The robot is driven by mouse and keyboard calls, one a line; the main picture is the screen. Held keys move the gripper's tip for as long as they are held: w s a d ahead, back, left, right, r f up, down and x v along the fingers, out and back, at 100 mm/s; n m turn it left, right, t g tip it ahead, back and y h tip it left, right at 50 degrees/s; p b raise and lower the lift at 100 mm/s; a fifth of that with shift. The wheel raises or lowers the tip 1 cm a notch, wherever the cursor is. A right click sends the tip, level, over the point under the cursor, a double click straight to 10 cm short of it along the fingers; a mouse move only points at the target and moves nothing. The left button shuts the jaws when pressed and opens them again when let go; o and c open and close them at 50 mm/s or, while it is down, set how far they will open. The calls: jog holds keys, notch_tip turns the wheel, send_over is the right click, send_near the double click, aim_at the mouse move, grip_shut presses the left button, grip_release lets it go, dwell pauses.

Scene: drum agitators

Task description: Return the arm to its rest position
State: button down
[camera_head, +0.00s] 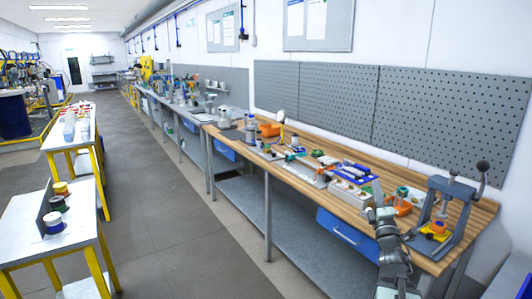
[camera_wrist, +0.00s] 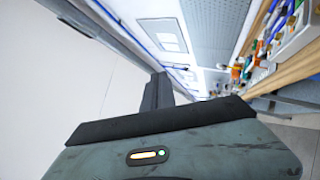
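My arm (camera_head: 393,262) reaches up from the bottom edge of the head view, in front of the right part of the wooden workbench (camera_head: 455,215). My gripper (camera_head: 380,212) is at its upper end, overlapping the bench edge in the picture. In the wrist view the dark gripper parts (camera_wrist: 157,95) stick out beyond the grey housing with a small orange and green light. No held object shows. The finger gap cannot be made out in either view.
An arbor press (camera_head: 445,205) stands at the bench's right end. Parts and trays (camera_head: 350,190) crowd the bench top. A blue drawer (camera_head: 346,236) hangs below. A spool table (camera_head: 65,240) stands at left. The aisle floor (camera_head: 165,215) between is clear.

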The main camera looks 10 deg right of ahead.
jog(key=w+a+f+m+g+y, duration=0.25)
jog(key=w+a+f, duration=0.25)
jog(key=w+a, duration=0.6)
jog(key=a+f+m+g+y, duration=0.2)
jog(key=a+f+m+g, duration=0.4)
jog(key=a+f, duration=1.05)
jog(key=s+a+f+m+g+y, duration=0.2)
jog(key=s+a+f+m+g, duration=0.3)
jog(key=s+a+f+g, duration=0.55)
jog(key=s+f+m+g, duration=0.2)
jog(key=s+m+g, duration=0.1)
jog(key=s, duration=0.8)
jog(key=shift+d+f+g, duration=0.2)
jog(key=shift+d+g, duration=0.1)
jog(key=shift+d, duration=0.05)
jog(key=shift+m, duration=0.25)
